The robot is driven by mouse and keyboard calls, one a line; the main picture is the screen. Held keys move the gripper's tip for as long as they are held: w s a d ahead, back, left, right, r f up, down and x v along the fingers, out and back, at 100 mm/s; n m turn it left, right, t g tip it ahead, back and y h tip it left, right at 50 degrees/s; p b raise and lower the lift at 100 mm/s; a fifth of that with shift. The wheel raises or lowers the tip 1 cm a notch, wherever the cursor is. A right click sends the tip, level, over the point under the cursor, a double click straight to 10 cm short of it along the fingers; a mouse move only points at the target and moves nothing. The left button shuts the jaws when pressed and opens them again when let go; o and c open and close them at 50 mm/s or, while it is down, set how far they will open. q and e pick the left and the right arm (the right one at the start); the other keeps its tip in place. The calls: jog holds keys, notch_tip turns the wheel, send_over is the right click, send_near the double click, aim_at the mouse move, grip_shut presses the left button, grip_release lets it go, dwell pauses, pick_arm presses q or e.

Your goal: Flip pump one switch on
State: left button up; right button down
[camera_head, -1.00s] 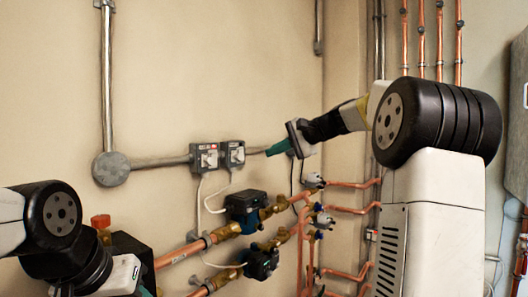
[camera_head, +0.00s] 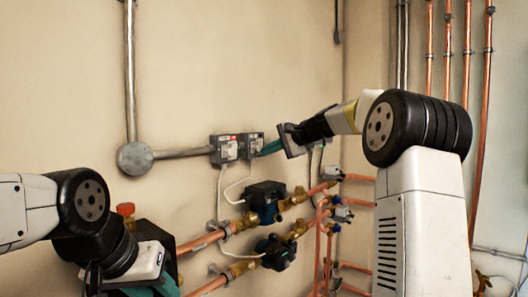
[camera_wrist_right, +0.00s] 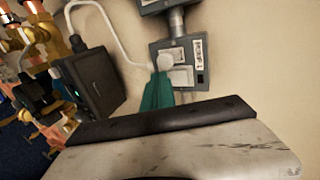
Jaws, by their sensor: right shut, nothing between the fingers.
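Two grey switch boxes sit side by side on the wall in the head view, a left one (camera_head: 223,149) with a red mark on its label and a right one (camera_head: 250,145). Their lettering is too small to tell which is pump one. My right gripper (camera_head: 264,150) is shut and empty, its teal fingertips close by the right box. In the right wrist view the fingers (camera_wrist_right: 163,78) overlap the lower left of a grey switch box (camera_wrist_right: 198,78) with a pale switch; I cannot tell whether they touch. My left gripper is mostly cut off at the bottom left.
A steel conduit with a round junction box (camera_head: 134,158) runs to the switches. Below them are white cables, two dark pumps (camera_head: 264,197) and copper pipes (camera_head: 205,240). Bare wall lies above the boxes.

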jog(key=shift+w+a+f, duration=0.1)
jog(key=shift+w+a, duration=0.05)
jog(key=shift+a, duration=0.05)
jog(key=shift+r, duration=0.95)
